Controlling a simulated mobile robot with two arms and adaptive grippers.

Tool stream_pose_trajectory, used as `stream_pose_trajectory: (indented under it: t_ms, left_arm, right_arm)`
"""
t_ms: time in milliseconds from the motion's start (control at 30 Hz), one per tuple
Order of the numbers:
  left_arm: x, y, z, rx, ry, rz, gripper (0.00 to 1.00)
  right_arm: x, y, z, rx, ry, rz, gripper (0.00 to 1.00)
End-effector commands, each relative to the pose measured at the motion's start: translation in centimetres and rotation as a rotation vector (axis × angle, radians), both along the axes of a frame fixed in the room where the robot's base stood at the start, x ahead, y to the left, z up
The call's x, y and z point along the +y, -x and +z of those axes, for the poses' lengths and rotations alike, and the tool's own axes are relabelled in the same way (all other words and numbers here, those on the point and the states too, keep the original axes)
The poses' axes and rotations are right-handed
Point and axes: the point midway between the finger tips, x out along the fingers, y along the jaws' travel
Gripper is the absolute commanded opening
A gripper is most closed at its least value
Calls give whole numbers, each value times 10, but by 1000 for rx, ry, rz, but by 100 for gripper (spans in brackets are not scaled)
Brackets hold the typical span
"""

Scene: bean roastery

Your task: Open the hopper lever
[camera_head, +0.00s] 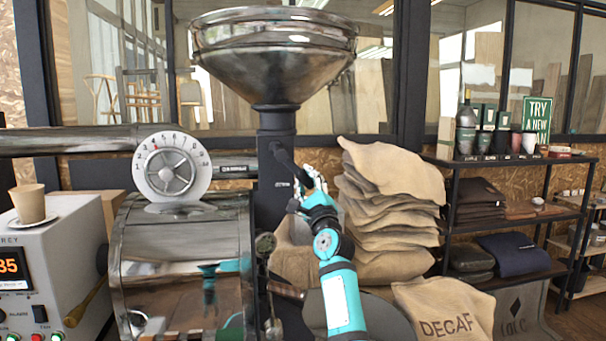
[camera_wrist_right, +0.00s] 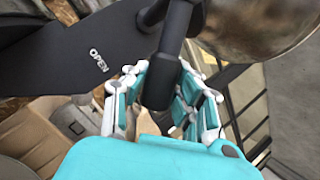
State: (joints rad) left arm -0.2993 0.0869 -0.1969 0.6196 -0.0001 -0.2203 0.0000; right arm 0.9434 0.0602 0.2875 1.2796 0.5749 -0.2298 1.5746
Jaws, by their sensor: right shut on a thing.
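The hopper (camera_head: 272,55) is a large shiny metal funnel on a dark neck above the roaster. The hopper lever (camera_head: 291,165) is a black bar on the dark column below the funnel, slanting down to the right. In the right wrist view the lever's black end (camera_wrist_right: 160,85) lies between the fingers, beside a dark plate marked OPEN (camera_wrist_right: 97,60). My right gripper (camera_head: 308,186) is at the lever's lower end and shut on it; the right wrist view shows its white and teal fingers (camera_wrist_right: 165,105) on both sides. My left gripper is not in view.
The roaster drum (camera_head: 180,265) and white dial (camera_head: 172,167) stand left of the column. Stacked burlap sacks (camera_head: 390,210) are close to the right of my arm. A DECAF sack (camera_head: 445,310) lies lower right, and a black shelf (camera_head: 515,215) stands beyond.

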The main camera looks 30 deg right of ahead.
Motion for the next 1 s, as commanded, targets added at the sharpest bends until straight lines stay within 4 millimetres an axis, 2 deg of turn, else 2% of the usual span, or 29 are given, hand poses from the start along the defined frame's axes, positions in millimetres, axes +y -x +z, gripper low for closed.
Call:
stream_pose_trajectory:
  t_ms: [33,233,600,1000]
  left_arm:
    - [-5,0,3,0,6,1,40]
    - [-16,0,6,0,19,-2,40]
    - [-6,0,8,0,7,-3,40]
    - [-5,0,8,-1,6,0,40]
  right_arm:
    - [7,-3,-7,2,-37,10,0]
    - [10,-4,-15,-30,-152,8,0]
    - [12,-5,-20,-58,-241,4,0]
    - [12,-5,-20,-59,-251,5,0]
